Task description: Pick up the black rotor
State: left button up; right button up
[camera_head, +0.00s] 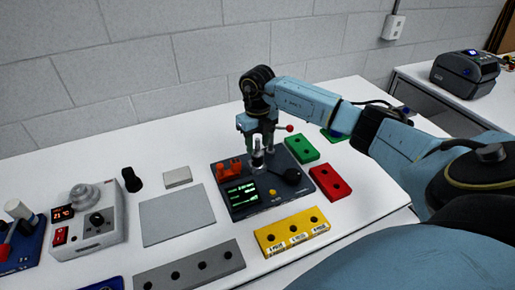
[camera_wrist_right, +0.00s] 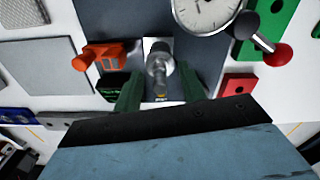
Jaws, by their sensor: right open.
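I cannot tell for sure which is the rotor. My right gripper (camera_head: 258,146) is over the board. Its two dark green fingers (camera_wrist_right: 162,92) are apart with nothing gripped. A silver upright shaft (camera_wrist_right: 159,62) shows between and slightly beyond them; it also shows in the head view (camera_head: 257,158). The round part is not visible in the wrist view.
An orange part (camera_head: 229,169) sits on the board. Green (camera_head: 302,149), red (camera_head: 330,181) and yellow (camera_head: 291,231) blocks lie around it. A dial gauge (camera_wrist_right: 207,10) and a red ball (camera_wrist_right: 278,54) are beyond my gripper. A grey pad (camera_head: 177,215) lies left.

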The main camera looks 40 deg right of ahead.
grip_shut()
jog(key=shift+r, duration=0.15)
dwell(0.4)
